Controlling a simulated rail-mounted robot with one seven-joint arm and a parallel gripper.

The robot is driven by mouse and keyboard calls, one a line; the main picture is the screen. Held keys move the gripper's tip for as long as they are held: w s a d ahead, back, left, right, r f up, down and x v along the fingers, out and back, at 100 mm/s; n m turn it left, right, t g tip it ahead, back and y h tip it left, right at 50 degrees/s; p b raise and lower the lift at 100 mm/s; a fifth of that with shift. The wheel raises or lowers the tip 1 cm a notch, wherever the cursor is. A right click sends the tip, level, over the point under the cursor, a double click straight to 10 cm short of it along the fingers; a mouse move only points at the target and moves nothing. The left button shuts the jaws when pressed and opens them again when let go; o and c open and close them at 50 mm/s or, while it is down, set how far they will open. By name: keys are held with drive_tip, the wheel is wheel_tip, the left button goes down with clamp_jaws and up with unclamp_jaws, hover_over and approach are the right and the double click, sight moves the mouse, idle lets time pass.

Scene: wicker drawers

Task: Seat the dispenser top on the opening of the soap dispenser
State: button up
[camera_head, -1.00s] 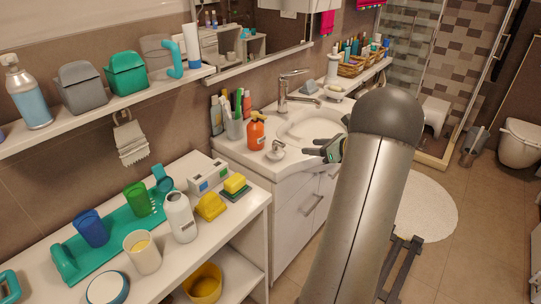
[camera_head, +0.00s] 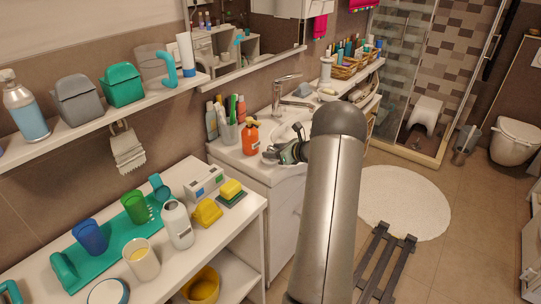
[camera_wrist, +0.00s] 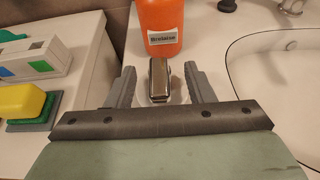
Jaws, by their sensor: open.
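The dispenser top (camera_wrist: 159,82), a small shiny metal piece, stands on the sink counter. In the wrist view it lies between the two open fingers of my gripper (camera_wrist: 158,88), with a gap on each side. In the head view my gripper (camera_head: 284,154) is at the counter's front left edge and largely hides the top. The soap dispenser looks to be the white bottle (camera_head: 179,229) with an open neck, upright on the white shelf unit at the lower left. It is out of the wrist view.
An orange bottle (camera_head: 250,139) stands just behind the dispenser top, also in the wrist view (camera_wrist: 161,27). The basin (camera_wrist: 280,85) is to the right. A yellow sponge (camera_head: 231,189), a white-grey box (camera_head: 204,183) and cups are near the white bottle.

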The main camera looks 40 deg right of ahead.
drive_tip(key=x, duration=0.2)
drive_tip(key=shift+w+a, duration=0.1)
drive_tip(key=shift+w, duration=0.15)
clamp_jaws()
